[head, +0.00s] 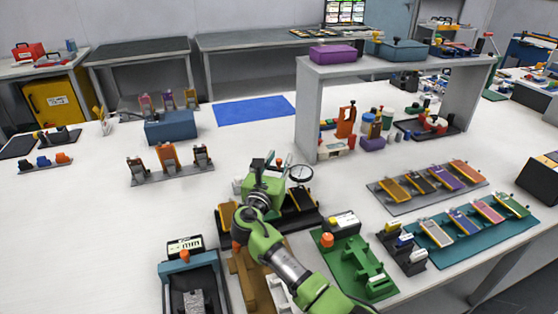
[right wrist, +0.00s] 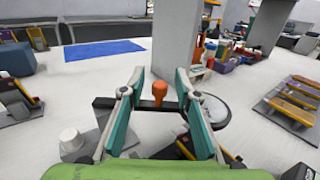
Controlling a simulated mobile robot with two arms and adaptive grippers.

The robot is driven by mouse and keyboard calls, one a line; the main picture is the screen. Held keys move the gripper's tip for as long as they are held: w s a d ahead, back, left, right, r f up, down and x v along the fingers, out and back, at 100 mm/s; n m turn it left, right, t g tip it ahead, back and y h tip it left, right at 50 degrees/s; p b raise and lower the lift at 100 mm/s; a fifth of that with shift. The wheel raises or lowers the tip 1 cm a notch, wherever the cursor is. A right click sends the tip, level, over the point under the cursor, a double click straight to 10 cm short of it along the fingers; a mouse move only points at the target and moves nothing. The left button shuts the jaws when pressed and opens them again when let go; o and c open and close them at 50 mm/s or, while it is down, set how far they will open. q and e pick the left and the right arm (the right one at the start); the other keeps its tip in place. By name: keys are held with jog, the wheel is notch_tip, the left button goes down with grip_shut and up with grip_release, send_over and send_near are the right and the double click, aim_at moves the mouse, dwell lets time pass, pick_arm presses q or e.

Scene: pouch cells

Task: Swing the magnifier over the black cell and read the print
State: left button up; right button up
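The magnifier (head: 301,173) is a round lens in a dark rim, just right of my right gripper (head: 276,165) in the head view. In the right wrist view the lens (right wrist: 212,108) is partly behind the right finger. A dark bar with an upright orange knob (right wrist: 160,91) runs beside it. My right gripper is open, with the knob showing between its teal fingers and a gap on both sides. A dark cell with orange edges (head: 302,199) lies below the lens in a black holder (head: 311,220). Another black cell (head: 419,181) lies on the grey rack. My left gripper is out of view.
A grey rack (head: 392,205) and a teal rack (head: 445,258) of coloured cells stand at the right. A green fixture (head: 372,275) is beside my right arm. A grey shelf (head: 309,115) stands behind.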

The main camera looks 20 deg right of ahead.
jog(key=shift+s+a, duration=0.1)
jog(key=shift+s, duration=0.1)
jog(key=v, duration=0.7)
